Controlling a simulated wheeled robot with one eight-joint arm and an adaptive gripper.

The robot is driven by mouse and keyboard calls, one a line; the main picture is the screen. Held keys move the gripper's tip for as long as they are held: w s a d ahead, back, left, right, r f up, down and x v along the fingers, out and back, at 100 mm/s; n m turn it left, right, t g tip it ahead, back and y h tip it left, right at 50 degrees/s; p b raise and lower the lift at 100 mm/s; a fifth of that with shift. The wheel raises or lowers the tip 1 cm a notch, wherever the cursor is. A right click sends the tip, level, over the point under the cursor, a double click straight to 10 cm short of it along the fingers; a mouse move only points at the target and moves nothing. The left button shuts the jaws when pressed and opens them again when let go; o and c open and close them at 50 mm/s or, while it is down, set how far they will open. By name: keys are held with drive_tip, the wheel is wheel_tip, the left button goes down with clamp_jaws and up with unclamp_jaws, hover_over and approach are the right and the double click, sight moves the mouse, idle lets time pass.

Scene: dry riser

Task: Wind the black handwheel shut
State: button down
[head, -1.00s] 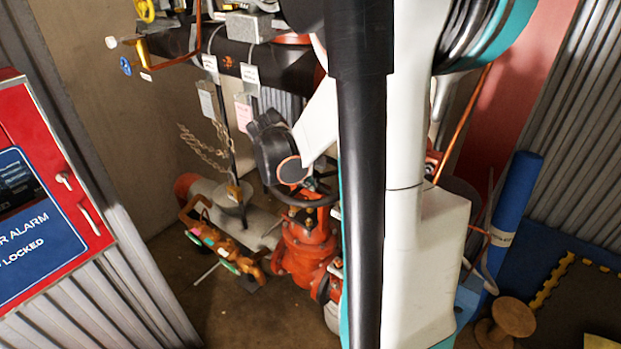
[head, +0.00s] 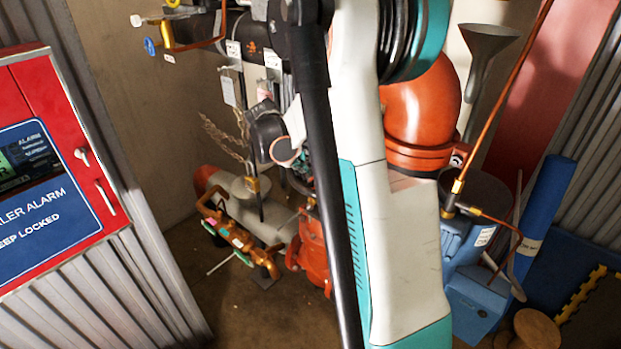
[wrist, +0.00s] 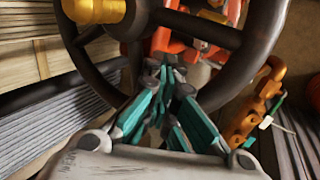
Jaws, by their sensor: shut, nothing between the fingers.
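The black handwheel (wrist: 262,52) fills the upper part of the wrist view, with its thick rim, dark spokes and a gold-coloured hub piece (wrist: 95,9) at top left. My gripper (wrist: 168,66) is shut and empty. Its teal fingers point up the picture at the lower part of the wheel and cover some of the rim. I cannot tell whether they touch the rim or a spoke. In the head view, my arm hides the handwheel and my fingertips. The orange-red valve body (head: 313,250) shows partly beside my arm.
Orange-yellow pipework (head: 232,236) stands left of the valve; it also shows in the wrist view (wrist: 250,115). A chain (head: 222,137) hangs above it. A red alarm cabinet (head: 60,190) stands at left. A blue roll (head: 545,215) and a wooden spool (head: 535,328) are at right.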

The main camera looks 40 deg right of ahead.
drive_tip(key=shift+w+d, duration=0.1)
drive_tip(key=shift+w, duration=0.85)
drive_tip(key=shift+s+r, duration=0.1)
drive_tip(key=shift+r, duration=0.05)
drive_tip(key=r+p, duration=0.2)
drive_tip(key=r, duration=0.1)
drive_tip(key=r+p, duration=0.1)
drive_tip(key=r, duration=0.1)
drive_tip(key=shift+s+a+p, duration=0.1)
drive_tip(key=shift+a+p, duration=0.2)
drive_tip(key=shift+a, duration=0.05)
drive_tip(key=shift+s+r, duration=0.1)
